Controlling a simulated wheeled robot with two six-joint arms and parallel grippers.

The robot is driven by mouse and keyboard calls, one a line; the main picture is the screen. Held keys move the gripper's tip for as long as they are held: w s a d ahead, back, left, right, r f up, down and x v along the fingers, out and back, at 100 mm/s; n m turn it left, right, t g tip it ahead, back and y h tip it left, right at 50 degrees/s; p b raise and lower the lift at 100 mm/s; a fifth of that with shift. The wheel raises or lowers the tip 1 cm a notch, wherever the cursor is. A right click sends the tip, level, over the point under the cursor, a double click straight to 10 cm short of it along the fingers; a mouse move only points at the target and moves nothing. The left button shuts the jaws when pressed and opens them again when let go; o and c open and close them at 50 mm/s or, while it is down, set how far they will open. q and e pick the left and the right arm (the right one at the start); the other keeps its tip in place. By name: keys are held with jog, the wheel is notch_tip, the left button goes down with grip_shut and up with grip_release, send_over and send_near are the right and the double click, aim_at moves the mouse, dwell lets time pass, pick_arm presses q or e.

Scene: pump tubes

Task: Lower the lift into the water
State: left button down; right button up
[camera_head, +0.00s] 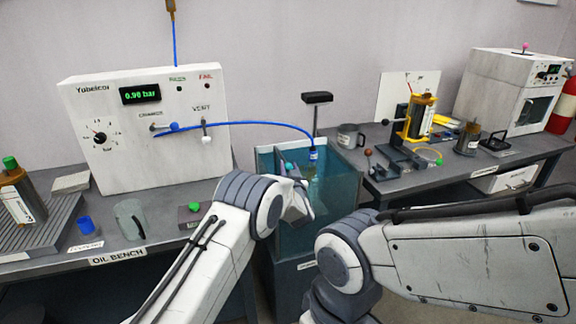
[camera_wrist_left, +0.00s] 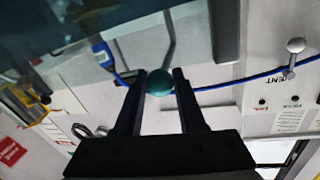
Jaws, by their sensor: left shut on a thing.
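The glass water tank (camera_head: 325,215) stands between the two benches, with bluish water in it. A pale tube part with a blue cap (camera_head: 313,155) is at the tank, joined to the blue hose (camera_head: 270,124). My left gripper (camera_wrist_left: 160,85) is shut on a teal ball knob (camera_wrist_left: 159,82), held between the fingertips. In the head view the knob (camera_head: 289,166) shows small over the tank, and my left wrist hides most of the fingers. Whether the knob belongs to the lift I cannot tell. My right arm crosses the lower right; its gripper is out of view.
The white test box (camera_head: 150,130) with a 0.90 bar display stands on the left bench. A black-topped post (camera_head: 317,98) rises behind the tank. The right bench holds a grey mug (camera_head: 349,136), a yellow-framed fixture (camera_head: 421,117) and a white oven (camera_head: 512,95).

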pick_arm(q)
jog(key=shift+s+f, duration=0.1)
jog(key=shift+f, duration=0.8)
jog(key=c, duration=0.5)
grip_release()
jog(key=shift+r, duration=0.2)
jog(key=s, duration=0.3)
jog(key=s+d, duration=0.1)
jog(key=s, duration=0.6)
jog(key=shift+s+d+b, duration=0.15)
jog(key=shift+s+b, duration=0.05)
jog(key=shift+b, duration=0.2)
